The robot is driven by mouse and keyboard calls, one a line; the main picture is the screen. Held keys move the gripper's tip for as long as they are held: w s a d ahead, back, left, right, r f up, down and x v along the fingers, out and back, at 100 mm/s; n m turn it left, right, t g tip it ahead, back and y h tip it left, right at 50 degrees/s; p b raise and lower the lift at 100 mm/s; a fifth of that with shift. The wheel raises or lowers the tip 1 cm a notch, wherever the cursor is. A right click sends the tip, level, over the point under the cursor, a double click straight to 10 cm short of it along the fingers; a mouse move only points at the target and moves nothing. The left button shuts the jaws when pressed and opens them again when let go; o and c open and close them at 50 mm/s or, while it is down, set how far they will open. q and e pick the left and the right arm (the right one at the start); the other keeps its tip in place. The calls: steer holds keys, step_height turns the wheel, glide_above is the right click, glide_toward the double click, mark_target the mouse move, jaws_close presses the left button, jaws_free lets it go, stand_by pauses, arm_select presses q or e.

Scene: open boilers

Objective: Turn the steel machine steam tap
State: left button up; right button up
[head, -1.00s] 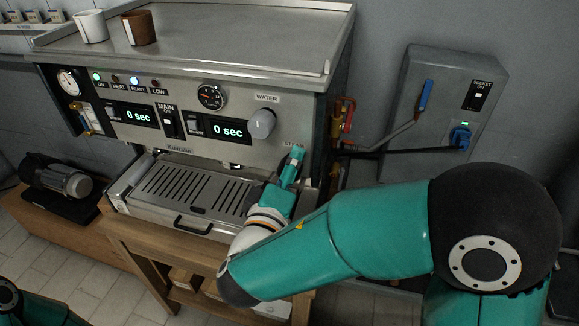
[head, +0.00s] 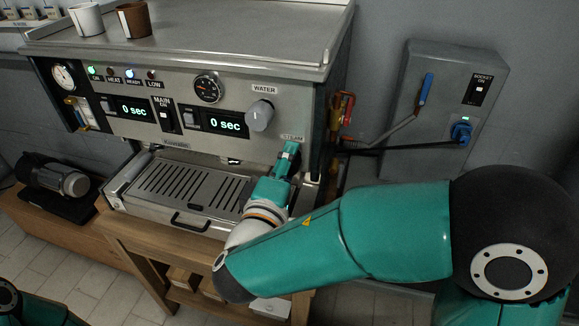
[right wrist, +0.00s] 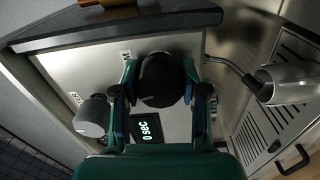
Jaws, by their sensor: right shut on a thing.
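The steel machine (head: 230,85) stands on a wooden stand, its front panel facing me. My right gripper (head: 290,150) is at the panel's lower right, by the small STEAM label. In the right wrist view the steam tap's dark round knob (right wrist: 162,78) sits between the two fingers of my right gripper (right wrist: 160,100), which is shut on it. The gripper hides this knob in the head view. The grey WATER knob (head: 260,116) is just above and left of the gripper; it also shows in the right wrist view (right wrist: 92,116). My left gripper is not in view.
A slotted drip tray (head: 190,187) is left of my right gripper. Red and brass valves (head: 343,110) and pipes lie right of the machine, near a grey wall box (head: 445,100). Two cups, white (head: 87,19) and brown (head: 133,20), stand on top.

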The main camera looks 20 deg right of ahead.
steer(key=n, duration=0.2)
steer(key=n+b, duration=0.1)
steer(key=n, duration=0.2)
steer(key=shift+f+n, duration=0.25)
steer(key=shift+n, duration=2.05)
steer(key=shift+f, duration=0.1)
steer(key=o, duration=1.2)
steer(key=shift+c, duration=0.2)
steer(key=shift+r, duration=0.2)
steer(key=v, duration=1.2)
steer(key=shift+f, duration=0.1)
